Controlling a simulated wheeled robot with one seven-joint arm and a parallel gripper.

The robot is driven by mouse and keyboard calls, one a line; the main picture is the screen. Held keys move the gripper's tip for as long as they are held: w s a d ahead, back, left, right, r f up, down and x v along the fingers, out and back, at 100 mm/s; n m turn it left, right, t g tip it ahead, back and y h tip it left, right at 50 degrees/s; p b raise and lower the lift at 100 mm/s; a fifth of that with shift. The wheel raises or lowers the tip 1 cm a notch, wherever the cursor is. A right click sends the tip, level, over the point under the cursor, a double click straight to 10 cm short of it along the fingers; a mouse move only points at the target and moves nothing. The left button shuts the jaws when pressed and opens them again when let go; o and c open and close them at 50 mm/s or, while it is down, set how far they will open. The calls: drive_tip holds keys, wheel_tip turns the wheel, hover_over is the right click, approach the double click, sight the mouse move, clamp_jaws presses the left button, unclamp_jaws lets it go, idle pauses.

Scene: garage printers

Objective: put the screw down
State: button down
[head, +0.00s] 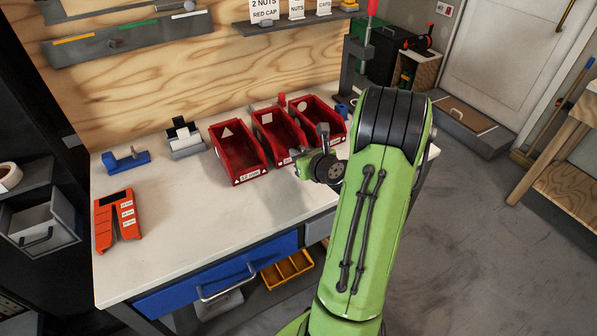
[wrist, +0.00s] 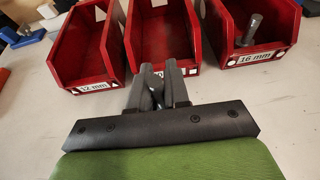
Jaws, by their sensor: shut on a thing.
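My gripper (wrist: 155,78) is shut, its dark fingers close together in front of the middle red bin (wrist: 163,33) in the wrist view. The screw between the fingers is mostly hidden and I cannot make out its shape. The left red bin (head: 237,152) is labelled 12 mm. The right red bin (wrist: 252,35) is labelled 16 mm and has a grey metal screw (wrist: 252,28) in it. The middle bin's label is partly covered by a finger.
The white worktop (head: 200,225) is clear in front of the bins. A grey post (head: 352,72) with a red handle stands behind the right bin.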

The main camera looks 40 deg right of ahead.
wheel_tip(320, 180, down, 5)
drive_tip(key=shift+f+b, duration=0.2)
drive_tip(key=shift+b, duration=0.95)
drive_tip(key=shift+r, duration=0.2)
drive_tip(key=shift+f, duration=0.1)
drive_tip(key=c, duration=1.5)
unclamp_jaws()
drive_tip(key=shift+f, duration=0.1)
drive_tip(key=o, duration=0.4)
